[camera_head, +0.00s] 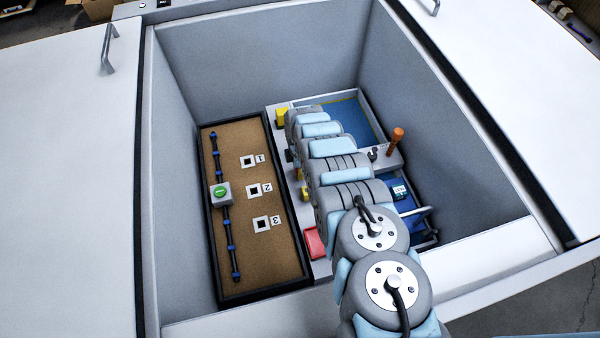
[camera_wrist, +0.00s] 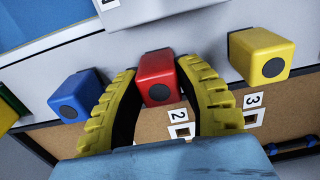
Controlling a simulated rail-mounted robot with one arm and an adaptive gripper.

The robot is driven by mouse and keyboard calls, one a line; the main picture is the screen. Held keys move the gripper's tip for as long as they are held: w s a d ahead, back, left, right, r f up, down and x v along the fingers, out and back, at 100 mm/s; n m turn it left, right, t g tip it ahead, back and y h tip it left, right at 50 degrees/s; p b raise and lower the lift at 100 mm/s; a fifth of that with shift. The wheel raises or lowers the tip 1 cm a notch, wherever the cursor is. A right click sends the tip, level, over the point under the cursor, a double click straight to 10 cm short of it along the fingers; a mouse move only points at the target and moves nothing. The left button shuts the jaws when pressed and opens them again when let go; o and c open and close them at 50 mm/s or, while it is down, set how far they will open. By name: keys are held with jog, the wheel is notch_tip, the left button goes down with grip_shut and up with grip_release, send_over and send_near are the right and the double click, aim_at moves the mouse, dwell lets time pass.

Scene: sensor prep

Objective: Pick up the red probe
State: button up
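The red probe (camera_wrist: 156,78), a block with a dark round spot on its end, stands at the middle of the wrist view against the light ledge (camera_wrist: 208,55). My gripper (camera_wrist: 157,66) has its two yellow ribbed fingers on either side of it. The fingertips are very close to the probe's sides; I cannot tell whether they touch it. In the head view my arm covers most of this spot, and the red probe cannot be made out for sure there.
A blue block (camera_wrist: 76,97) stands left of the fingers and a yellow block (camera_wrist: 261,55) right of them. The brown board (camera_head: 259,148) with numbered sockets and a green button (camera_head: 220,193) lies beside the ledge. A red item (camera_head: 314,243) and an orange-handled tool (camera_head: 396,138) are near my arm.

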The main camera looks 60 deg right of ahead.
grip_shut()
